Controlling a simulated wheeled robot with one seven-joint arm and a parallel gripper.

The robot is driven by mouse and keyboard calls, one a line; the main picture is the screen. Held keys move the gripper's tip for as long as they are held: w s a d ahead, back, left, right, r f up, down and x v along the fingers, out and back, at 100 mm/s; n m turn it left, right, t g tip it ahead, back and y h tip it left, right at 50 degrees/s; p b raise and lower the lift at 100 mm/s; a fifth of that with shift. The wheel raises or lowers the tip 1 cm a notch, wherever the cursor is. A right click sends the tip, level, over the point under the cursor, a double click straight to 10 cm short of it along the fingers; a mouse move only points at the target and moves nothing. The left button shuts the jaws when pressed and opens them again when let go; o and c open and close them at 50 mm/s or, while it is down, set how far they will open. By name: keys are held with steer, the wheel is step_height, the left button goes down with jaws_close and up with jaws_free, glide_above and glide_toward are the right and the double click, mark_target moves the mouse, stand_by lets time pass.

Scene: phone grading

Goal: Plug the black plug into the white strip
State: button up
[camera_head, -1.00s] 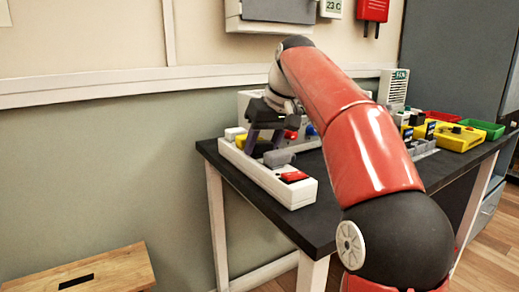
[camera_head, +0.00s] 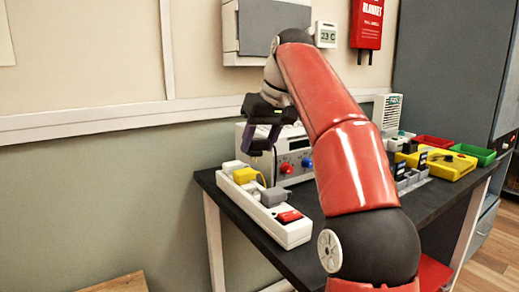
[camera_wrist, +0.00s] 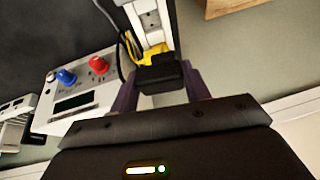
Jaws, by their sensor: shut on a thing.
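The white strip (camera_head: 293,234) lies along the left edge of the dark table. A white plug (camera_head: 232,167), a yellow plug (camera_head: 247,176) and a grey plug (camera_head: 273,196) sit on it, and a red switch (camera_head: 289,216) is at its near end. My gripper (camera_head: 262,142) is raised above the strip's far half, clear of it. In the wrist view, my gripper is shut on the black plug (camera_wrist: 160,75), which sits between the purple fingers. The strip (camera_wrist: 153,28) shows beyond the plug, with the yellow plug (camera_wrist: 150,54) partly hidden behind it. The black plug's prongs are not visible.
A white instrument (camera_head: 297,165) with red and blue knobs stands behind the strip, close to my gripper. A wooden stool (camera_head: 115,285) stands at lower left.

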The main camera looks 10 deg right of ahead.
steer(key=shift+t+h, duration=0.5)
steer(key=shift+t, duration=0.1)
steer(key=shift+s+a+f+b, duration=0.1)
steer(key=shift+s+f+b, duration=0.05)
steer(key=shift+f+b, duration=3.55)
steer(key=shift+r+b, duration=0.3)
steer(key=shift+r, duration=0.05)
steer(key=shift+f+b, duration=1.15)
steer(key=shift+f, duration=0.5)
